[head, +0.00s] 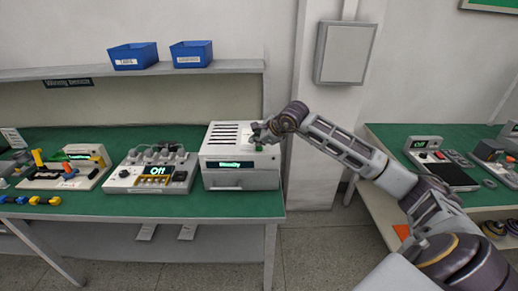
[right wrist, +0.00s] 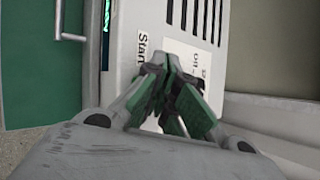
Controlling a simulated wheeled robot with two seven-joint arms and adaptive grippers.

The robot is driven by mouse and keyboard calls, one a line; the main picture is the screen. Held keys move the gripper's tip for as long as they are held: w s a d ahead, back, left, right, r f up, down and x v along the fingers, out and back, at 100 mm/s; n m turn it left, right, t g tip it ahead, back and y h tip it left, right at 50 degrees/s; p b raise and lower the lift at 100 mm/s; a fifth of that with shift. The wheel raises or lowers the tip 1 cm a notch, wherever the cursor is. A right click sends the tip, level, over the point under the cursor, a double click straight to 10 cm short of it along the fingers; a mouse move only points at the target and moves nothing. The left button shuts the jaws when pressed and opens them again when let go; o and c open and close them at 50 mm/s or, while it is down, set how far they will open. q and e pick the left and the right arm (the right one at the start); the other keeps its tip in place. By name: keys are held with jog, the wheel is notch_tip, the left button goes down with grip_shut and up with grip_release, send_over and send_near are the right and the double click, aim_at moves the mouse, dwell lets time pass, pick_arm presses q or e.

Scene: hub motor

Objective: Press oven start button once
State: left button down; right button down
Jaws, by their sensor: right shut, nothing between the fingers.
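The oven (head: 240,178) is a white-grey box with dark vent slots on top and a lit green display on its front. It stands on the right end of the green bench. My right gripper (head: 258,142) is shut and empty at the oven's right top edge. In the right wrist view its fingertips (right wrist: 172,68) are together over the oven's panel (right wrist: 160,15), beside a "Start" label and a white label. I see no start button; the fingers cover the area by the labels. I cannot tell whether the fingertips touch the panel. My left gripper is not in view.
A device (head: 152,174) reading "Off" stands left of the oven on the green bench (head: 235,206). Blue bins (head: 133,56) sit on the shelf above. A second bench at the right holds another device (head: 440,165) reading "Off". Floor shows between the benches.

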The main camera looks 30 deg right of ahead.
aim_at(257, 149)
jog(key=shift+f+b, duration=0.35)
jog(key=shift+b, duration=0.05)
dwell(0.7)
jog(key=shift+r, duration=0.15)
jog(key=shift+r+p, duration=0.3)
jog(key=shift+r, duration=0.4)
dwell(0.4)
jog(key=shift+r+p, duration=1.3)
jog(key=shift+r, duration=1.2)
